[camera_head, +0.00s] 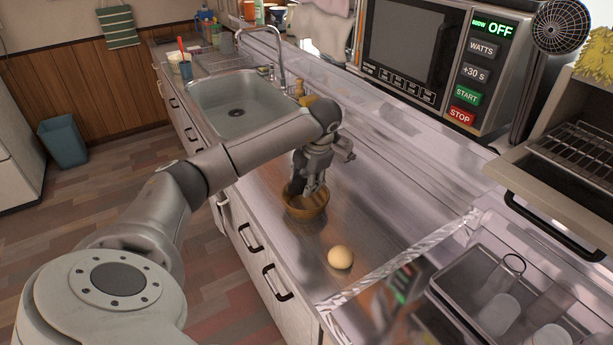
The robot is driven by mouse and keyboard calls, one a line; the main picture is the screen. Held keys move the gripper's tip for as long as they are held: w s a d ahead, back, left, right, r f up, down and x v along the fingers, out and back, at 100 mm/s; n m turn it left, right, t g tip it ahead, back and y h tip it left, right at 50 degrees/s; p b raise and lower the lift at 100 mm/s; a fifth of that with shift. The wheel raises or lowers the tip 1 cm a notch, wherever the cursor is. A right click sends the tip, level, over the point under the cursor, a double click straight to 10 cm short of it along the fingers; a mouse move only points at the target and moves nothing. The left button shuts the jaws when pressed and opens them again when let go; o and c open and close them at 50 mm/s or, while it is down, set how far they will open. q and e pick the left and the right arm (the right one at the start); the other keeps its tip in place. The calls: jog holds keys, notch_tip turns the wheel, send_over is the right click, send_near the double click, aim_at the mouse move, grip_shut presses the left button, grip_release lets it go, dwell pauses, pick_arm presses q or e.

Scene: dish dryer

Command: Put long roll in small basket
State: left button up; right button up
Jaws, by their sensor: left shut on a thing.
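My left gripper (308,186) points down with its fingers inside the small brown basket (308,211), which stands on the metal counter. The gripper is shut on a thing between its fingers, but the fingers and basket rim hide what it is. No long roll can be clearly made out. A round, pale roll (340,257) lies on the counter, in front of the basket and apart from it. My right gripper is not in view.
A sink (240,101) with a tap is behind my left arm. A microwave (443,58) stands at the back right, with an open toaster oven (575,160) beside it. A dark tray (465,283) is at lower right. The counter around the round roll is clear.

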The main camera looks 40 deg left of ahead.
aim_at(304, 176)
pick_arm(q)
jog(key=shift+f+b, duration=0.85)
jog(key=shift+f, duration=0.75)
jog(key=o, duration=1.1)
jog(key=shift+r, duration=0.15)
notch_tip(304, 176, up, 7)
jog(key=p, duration=0.5)
jog(key=shift+p, duration=0.3)
